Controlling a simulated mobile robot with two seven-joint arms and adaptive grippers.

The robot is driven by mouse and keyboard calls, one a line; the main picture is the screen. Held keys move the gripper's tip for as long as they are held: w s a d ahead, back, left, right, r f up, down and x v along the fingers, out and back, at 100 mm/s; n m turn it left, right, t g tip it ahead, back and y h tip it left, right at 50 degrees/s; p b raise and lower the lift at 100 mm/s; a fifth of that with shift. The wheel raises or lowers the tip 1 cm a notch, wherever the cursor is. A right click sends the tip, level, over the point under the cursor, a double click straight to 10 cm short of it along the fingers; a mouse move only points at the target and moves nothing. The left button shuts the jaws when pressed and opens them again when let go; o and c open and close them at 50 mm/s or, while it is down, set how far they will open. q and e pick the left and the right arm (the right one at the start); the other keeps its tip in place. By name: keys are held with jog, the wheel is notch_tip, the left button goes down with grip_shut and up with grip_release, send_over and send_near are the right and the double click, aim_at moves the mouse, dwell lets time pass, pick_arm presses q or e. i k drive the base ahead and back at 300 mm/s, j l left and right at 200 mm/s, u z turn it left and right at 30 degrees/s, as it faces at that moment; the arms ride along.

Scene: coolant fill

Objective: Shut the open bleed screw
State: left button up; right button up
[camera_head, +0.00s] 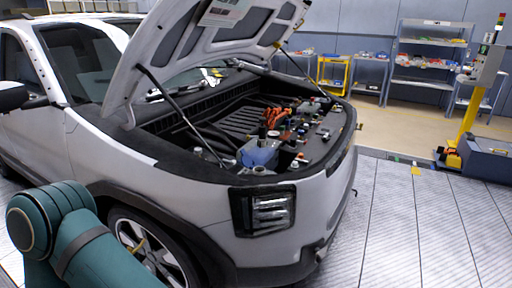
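A white car (180,178) stands with its hood (205,45) propped open. In its engine bay are a blue translucent coolant reservoir (260,152), orange cables (274,115) and several small caps and fittings (300,130). The bleed screw is too small to pick out among these fittings, and I cannot tell whether it is open. A teal arm link of mine shows at the lower left, in front of the car's front wheel. Neither of my grippers is in view.
Shelves (432,60) and a yellow post (470,118) stand at the back right. The floor (410,225) at right is clear.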

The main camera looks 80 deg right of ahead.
aim_at(197, 150)
jog(key=z, duration=1.6)
